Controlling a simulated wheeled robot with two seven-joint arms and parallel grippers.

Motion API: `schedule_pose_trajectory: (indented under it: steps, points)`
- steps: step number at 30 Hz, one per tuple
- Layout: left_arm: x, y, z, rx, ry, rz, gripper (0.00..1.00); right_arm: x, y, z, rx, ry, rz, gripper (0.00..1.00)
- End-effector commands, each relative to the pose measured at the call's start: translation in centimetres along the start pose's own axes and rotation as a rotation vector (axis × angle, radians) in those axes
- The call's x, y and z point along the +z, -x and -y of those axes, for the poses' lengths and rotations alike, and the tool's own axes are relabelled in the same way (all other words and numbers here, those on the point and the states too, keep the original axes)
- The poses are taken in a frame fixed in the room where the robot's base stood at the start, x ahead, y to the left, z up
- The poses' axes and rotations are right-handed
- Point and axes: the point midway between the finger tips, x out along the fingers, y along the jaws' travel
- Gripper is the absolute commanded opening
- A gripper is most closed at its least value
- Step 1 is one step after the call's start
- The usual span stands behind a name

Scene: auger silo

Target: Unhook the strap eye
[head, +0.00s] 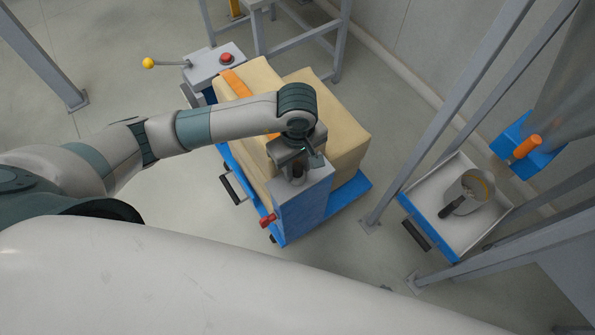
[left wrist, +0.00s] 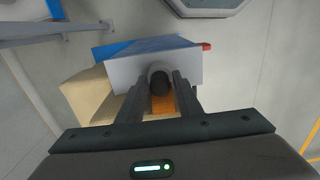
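An orange strap (head: 236,83) runs over tan sacks (head: 345,140) on a blue cart (head: 350,193). Part of it shows as an orange patch between my fingers in the left wrist view (left wrist: 163,103). A grey post (head: 303,205) stands at the cart's near end. My left gripper (head: 298,172) points down over its top. In the left wrist view, a dark round peg with a grey rim (left wrist: 160,82) sits between my fingertips, which are apart on either side of it. I cannot tell whether they touch it. The strap eye is not clearly distinguishable. My right gripper is not in view.
A red knob (head: 267,220) sticks out beside the post. A grey box (head: 214,65) with a red button and a yellow-tipped lever stands behind the cart. Floor left of the cart is clear.

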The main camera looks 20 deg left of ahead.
Motion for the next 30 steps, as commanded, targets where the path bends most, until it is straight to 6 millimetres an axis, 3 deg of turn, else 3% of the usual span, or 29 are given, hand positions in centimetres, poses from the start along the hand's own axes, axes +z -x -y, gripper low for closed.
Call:
schedule_pose_trajectory:
  steps: [21, 30]
  points:
    - [-0.1, 4.3, 0.0, 0.001, 0.0, -0.001, 0.12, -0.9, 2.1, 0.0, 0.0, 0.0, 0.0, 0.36]
    - [0.0, 5.0, 0.0, 0.0, 0.0, 0.0, 0.12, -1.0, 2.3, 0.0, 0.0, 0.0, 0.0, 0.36]
